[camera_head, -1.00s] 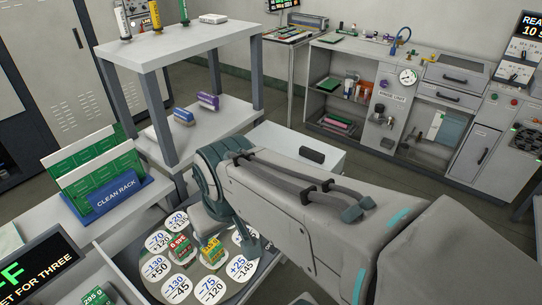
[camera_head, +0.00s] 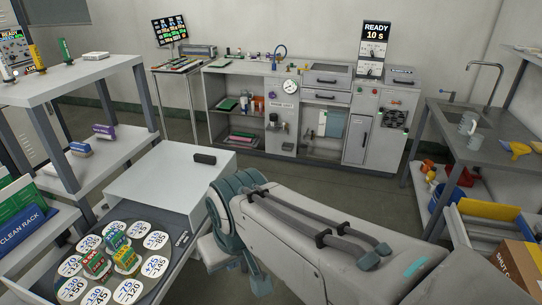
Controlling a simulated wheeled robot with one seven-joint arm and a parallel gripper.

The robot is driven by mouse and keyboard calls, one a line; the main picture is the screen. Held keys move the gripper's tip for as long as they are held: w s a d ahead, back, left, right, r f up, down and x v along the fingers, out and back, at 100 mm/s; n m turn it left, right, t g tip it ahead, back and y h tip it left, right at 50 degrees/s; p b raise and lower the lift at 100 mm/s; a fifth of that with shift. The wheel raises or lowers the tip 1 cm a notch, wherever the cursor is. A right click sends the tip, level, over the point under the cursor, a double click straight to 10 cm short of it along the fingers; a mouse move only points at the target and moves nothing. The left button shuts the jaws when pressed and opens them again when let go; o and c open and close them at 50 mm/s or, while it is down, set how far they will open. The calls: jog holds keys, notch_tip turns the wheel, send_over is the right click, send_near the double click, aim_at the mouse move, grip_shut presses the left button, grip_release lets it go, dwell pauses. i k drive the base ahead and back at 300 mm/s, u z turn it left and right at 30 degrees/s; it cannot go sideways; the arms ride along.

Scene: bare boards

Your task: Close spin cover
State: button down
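The spin disc (camera_head: 163,283) is a dark round plate at lower left, ringed with white number labels. Several small green, red and yellow blocks (camera_head: 118,243) stand near its middle. A pale grey flat-topped cover (camera_head: 160,190) with a black handle (camera_head: 204,159) sits just behind the disc, which is uncovered. My arm reaches in from the lower right, and its teal joint is right of the disc and cover. My gripper's fingers do not show; the arm hides whatever lies behind it.
A grey shelf (camera_head: 75,85) stands at left, with the clean rack (camera_head: 22,225) below it. A workbench (camera_head: 300,115) with a "READY 10 s" screen (camera_head: 376,32) lines the back wall. A sink table (camera_head: 480,130) stands at right. Open floor lies between.

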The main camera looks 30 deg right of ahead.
aim_at(165, 149)
jog(key=u, duration=1.4)
jog(key=k, duration=0.1)
jog(key=z, duration=2.75)
jog(key=i, duration=1.2)
jog(key=u, duration=0.65)
jog(key=i, duration=0.75)
jog(key=u, duration=1.2)
jog(key=i, duration=0.25)
jog(key=u, duration=0.2)
